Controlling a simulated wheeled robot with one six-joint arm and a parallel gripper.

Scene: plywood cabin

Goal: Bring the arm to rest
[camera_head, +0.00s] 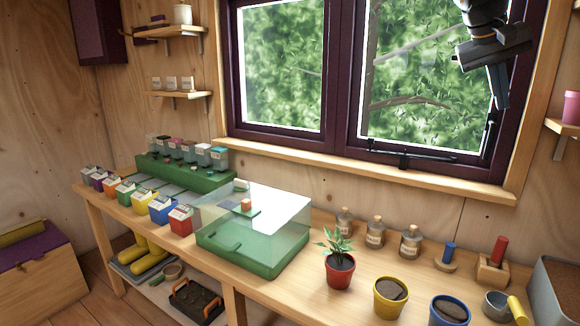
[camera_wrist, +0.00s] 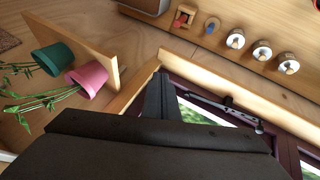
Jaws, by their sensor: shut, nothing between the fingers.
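My gripper (camera_head: 501,92) hangs at the upper right in the head view, in front of the right window pane. Its dark fingers point down and are closed together with nothing between them. In the wrist view my gripper (camera_wrist: 160,96) shows as a dark shape over the window frame. It is well above the workbench (camera_head: 262,291) and touches nothing that I can see. Most of my arm is outside the head view.
The window (camera_head: 343,80) is behind my gripper. A shelf (camera_wrist: 75,40) with a green pot (camera_wrist: 52,58) and a pink pot (camera_wrist: 88,77) is close by in the wrist view. Bottles, pots and a green propagator (camera_head: 250,245) stand on the bench below.

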